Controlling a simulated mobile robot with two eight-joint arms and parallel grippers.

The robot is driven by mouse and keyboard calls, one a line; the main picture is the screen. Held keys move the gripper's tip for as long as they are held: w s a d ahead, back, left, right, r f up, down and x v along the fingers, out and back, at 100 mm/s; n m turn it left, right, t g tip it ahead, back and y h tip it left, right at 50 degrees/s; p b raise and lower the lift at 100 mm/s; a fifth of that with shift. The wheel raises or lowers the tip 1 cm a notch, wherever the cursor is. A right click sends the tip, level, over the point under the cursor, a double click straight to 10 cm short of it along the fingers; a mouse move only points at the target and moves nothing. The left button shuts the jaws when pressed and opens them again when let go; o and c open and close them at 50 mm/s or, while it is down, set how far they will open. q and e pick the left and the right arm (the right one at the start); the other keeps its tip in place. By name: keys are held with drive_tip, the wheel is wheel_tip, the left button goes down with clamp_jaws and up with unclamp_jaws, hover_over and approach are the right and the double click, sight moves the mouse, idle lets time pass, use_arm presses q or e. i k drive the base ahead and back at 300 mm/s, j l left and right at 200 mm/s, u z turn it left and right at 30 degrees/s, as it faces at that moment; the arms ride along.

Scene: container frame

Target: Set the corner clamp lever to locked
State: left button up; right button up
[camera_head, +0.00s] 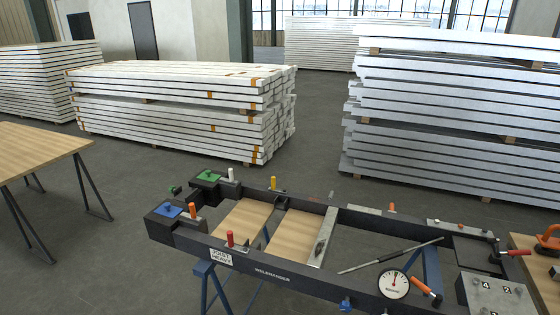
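A dark frame (272,272) on blue trestles carries several levers with coloured grips. A white lever (231,174) and a yellow lever (273,184) stand upright along its far left side. An orange lever (193,211) and a red lever (229,239) stand upright along its near left side. At the right, another red lever (514,252) lies nearly flat at a corner, and an orange lever (425,287) leans beside a round dial (394,284). I cannot tell which is the corner clamp lever or which position is locked. Neither gripper is in view.
Green (207,176) and blue (168,210) pads sit at the frame's left corners. A thin rod (390,256) lies across the frame. A numbered grey box (495,294) is at lower right. A wooden table (40,147) stands left; stacked beams (180,105) stand behind. Grey floor between is clear.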

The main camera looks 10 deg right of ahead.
sight(439, 299)
drive_tip(key=z, duration=1.65)
drive_tip(key=i+l+z, duration=0.45)
drive_tip(key=i+l, duration=0.2)
drive_tip(key=l, duration=0.1)
